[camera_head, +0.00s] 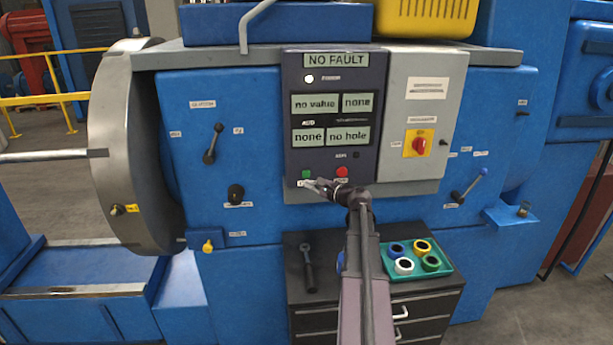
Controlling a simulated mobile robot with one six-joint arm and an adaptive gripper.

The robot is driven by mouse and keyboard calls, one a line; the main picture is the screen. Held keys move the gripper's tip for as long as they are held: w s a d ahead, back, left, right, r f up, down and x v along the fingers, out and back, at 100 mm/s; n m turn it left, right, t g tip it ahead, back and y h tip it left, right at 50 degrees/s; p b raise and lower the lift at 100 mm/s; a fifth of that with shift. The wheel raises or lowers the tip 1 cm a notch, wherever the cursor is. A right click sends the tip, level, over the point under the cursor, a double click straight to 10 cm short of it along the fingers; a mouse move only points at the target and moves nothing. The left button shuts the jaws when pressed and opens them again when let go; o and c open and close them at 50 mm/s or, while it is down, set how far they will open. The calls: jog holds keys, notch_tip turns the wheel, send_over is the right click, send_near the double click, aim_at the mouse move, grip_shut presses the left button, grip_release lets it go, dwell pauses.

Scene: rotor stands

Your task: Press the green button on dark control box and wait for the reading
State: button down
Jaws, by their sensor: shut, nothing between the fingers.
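The dark control box (331,78) is mounted on the front of the blue machine. Its displays read "NO FAULT", "no value", "none", "none" and "no hole". A white lamp (309,78) near its top is bright. The green button (306,171) is at the lower left of the box, with a red button (342,171) to its right. My gripper (308,184) is shut and empty, its tips just below the green button. I cannot tell whether the tips touch the box. The label under the green button is partly hidden by the gripper.
A grey box (424,68) with a red rotary switch (419,145) adjoins on the right. Below stands a dark drawer cabinet (325,297) bearing a black-handled tool (308,266) and a teal tray (445,268) of coloured rings. Levers (213,143) project from the machine's front.

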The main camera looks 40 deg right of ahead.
aim_at(306, 174)
jog(key=shift+w+d, duration=0.4)
jog(key=shift+w, duration=0.25)
jog(key=shift+w+d, duration=0.4)
jog(key=shift+w, duration=0.25)
